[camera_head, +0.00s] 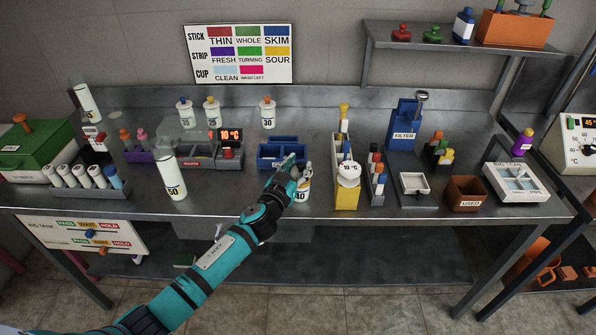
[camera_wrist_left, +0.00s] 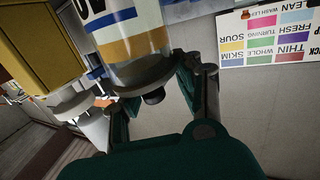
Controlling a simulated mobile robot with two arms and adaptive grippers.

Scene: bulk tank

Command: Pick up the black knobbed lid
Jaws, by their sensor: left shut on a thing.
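My left gripper (camera_head: 297,167) is at the top of a jar marked 40 (camera_head: 302,191), near the middle of the bench in the head view. In the left wrist view, which is upside down, the jar (camera_wrist_left: 130,35) has blue and yellow bands. A grey round lid (camera_wrist_left: 145,76) with a black knob (camera_wrist_left: 154,97) is at its mouth. The fingers of my left gripper (camera_wrist_left: 152,82) are shut on the lid, one on each side of its rim. I cannot tell whether lid and jar touch. My right gripper is not in view.
A yellow container (camera_head: 347,191) with a round white gauge stands close right of the jar. A blue tray (camera_head: 268,155) lies just behind left. A white cylinder marked 50 (camera_head: 172,180) stands further left. Bare bench lies between it and my arm.

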